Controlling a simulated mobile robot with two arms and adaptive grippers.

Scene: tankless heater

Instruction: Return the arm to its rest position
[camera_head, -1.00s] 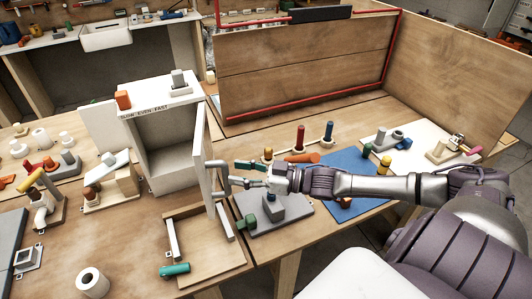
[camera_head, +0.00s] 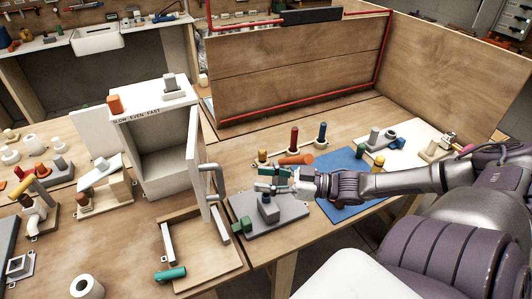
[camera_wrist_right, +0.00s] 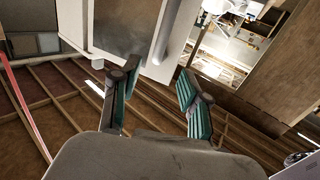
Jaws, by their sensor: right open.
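My right gripper (camera_head: 262,179) is open and empty, its teal finger pads apart. It is to the right of the grey door handle (camera_head: 217,182), with a gap between them, and appears above the grey plate (camera_head: 290,215). The handle is on the white door (camera_head: 196,165) of a white cabinet (camera_head: 150,110). The door stands open and the inside of the cabinet shows. In the right wrist view, both fingers (camera_wrist_right: 155,98) are spread with nothing between them. My right arm comes in from the right over the blue mat (camera_head: 345,165). My left gripper is not in view.
A wooden tray (camera_head: 205,275) with a teal cylinder (camera_head: 170,274) lies below the door. Red and blue pegs and an orange cylinder (camera_head: 296,159) stand or lie behind my gripper. Tall wooden panels (camera_head: 300,65) stand at the back.

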